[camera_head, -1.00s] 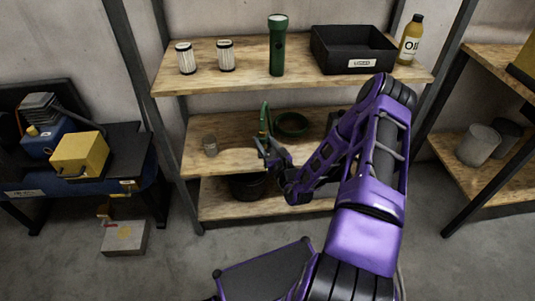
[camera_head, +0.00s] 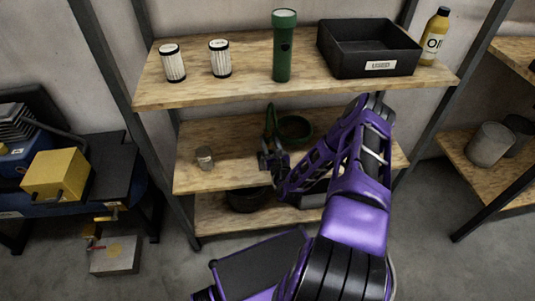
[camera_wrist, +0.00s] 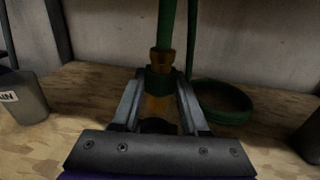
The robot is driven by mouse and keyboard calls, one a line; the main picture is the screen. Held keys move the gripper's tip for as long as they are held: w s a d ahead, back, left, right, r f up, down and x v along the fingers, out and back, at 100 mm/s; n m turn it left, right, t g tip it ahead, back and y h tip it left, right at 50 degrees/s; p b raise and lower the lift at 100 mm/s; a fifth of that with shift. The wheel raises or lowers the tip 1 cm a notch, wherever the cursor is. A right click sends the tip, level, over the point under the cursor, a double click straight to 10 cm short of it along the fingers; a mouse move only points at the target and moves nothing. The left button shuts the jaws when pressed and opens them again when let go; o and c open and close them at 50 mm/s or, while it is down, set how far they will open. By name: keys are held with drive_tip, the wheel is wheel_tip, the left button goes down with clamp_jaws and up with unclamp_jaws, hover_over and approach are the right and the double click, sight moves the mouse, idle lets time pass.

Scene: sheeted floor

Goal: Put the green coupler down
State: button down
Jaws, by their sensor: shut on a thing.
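My gripper (camera_wrist: 160,105) is shut on the green coupler (camera_wrist: 158,82), which sits between the two fingers in the wrist view with brass-coloured parts above and below it. A green hose (camera_wrist: 167,22) rises from the coupler's top. In the head view my gripper (camera_head: 270,160) is over the middle shelf (camera_head: 225,137), and the green hose (camera_head: 270,118) stands up from it. The coupler's lower end is hidden by my gripper, so I cannot tell whether it touches the shelf.
A green hose coil (camera_wrist: 222,100) lies behind and right of the coupler. A grey labelled cup (camera_wrist: 22,98) stands at left. The upper shelf (camera_head: 200,92) holds two filters, a green flashlight (camera_head: 283,50), a black bin (camera_head: 368,62) and an oil bottle (camera_head: 434,38). Bare wood lies left of my gripper.

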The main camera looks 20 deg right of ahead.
drive_tip(key=shift+f+b, duration=0.7)
drive_tip(key=shift+f, duration=2.95)
drive_tip(key=shift+c, duration=2.2)
unclamp_jaws()
drive_tip(key=shift+s+r, duration=0.15)
drive_tip(key=shift+r, duration=0.15)
drive_tip(key=s+a+p, duration=0.1)
drive_tip(key=s, duration=1)
drive_tip(key=shift+s+a, duration=0.35)
drive_tip(key=shift+a, duration=0.05)
